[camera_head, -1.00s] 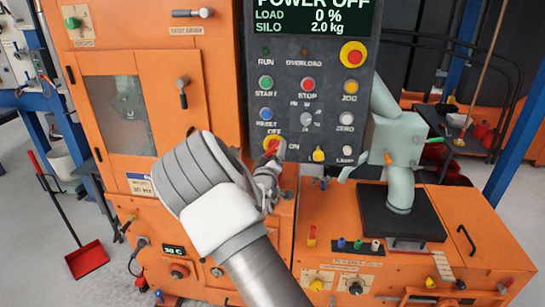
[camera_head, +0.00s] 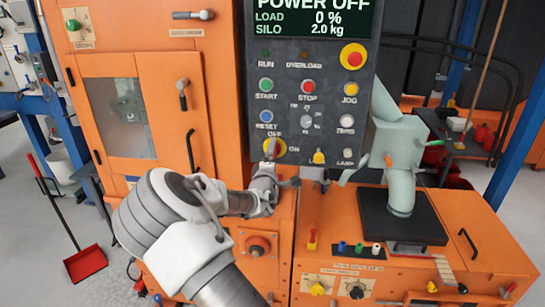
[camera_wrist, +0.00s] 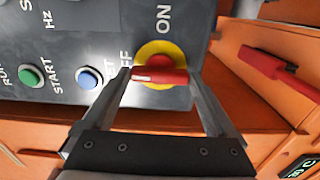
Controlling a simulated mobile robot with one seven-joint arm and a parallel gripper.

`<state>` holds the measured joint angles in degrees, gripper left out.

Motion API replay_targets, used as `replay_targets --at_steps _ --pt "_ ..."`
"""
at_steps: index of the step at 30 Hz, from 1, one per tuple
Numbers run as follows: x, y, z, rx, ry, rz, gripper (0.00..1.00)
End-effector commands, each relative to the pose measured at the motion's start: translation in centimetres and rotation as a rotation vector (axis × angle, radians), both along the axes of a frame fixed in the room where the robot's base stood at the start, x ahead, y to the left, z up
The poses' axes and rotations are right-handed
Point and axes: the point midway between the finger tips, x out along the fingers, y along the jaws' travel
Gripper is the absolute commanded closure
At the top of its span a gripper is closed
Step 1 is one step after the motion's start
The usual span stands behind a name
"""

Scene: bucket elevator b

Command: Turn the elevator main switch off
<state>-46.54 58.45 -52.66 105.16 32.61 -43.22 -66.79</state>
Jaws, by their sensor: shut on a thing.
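The main switch (camera_head: 281,149) is a yellow disc low on the dark control panel, with OFF above it and ON to its right. In the wrist view its red handle (camera_wrist: 160,76) lies across the yellow disc, in line with the OFF label and not with ON. My gripper (camera_wrist: 160,78) has one finger at each end of the handle and is shut on it. In the head view my gripper (camera_head: 271,150) covers part of the switch and hides most of the handle. The display (camera_head: 312,17) reads POWER OFF, load 0 %, silo 2.0 kg.
The panel (camera_head: 330,110) carries several buttons close by, including the blue RESET (camera_head: 266,116), a small yellow selector (camera_head: 318,156) and a red emergency stop (camera_head: 353,56). A pale green machine part (camera_head: 398,150) stands to the right. Orange cabinet faces surround my arm.

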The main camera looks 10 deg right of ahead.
Motion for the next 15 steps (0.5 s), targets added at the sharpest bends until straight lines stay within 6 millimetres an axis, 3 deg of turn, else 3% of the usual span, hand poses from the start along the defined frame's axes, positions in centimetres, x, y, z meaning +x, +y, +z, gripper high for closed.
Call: replay_targets --at_steps 15 --pt "0.0 0.04 -0.02 -0.042 0.015 0.001 0.63"
